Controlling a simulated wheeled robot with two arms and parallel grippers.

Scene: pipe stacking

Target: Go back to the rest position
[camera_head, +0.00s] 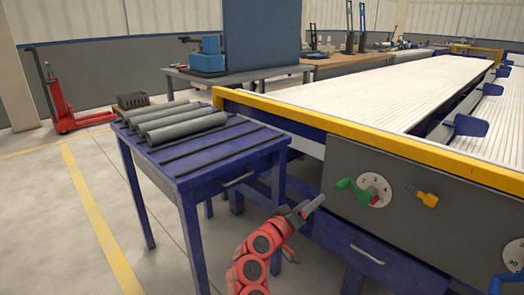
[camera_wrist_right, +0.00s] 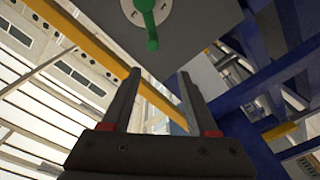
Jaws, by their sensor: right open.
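My right gripper (camera_head: 312,204) is at the end of the red arm, in front of the blue table and left of the grey machine panel. It is open and empty; its two spread fingers also show in the right wrist view (camera_wrist_right: 160,76). Several grey pipes (camera_head: 186,127) lie side by side on the far part of the blue table (camera_head: 236,150), well away from the gripper. My left gripper is in neither view.
A grey panel (camera_head: 335,228) with a green handle (camera_head: 352,190) and a yellow handle (camera_head: 428,198) stands close to the right gripper. A yellow rail (camera_head: 400,145) runs above it. A red pallet jack (camera_head: 75,120) is at far left. Floor left of the table is clear.

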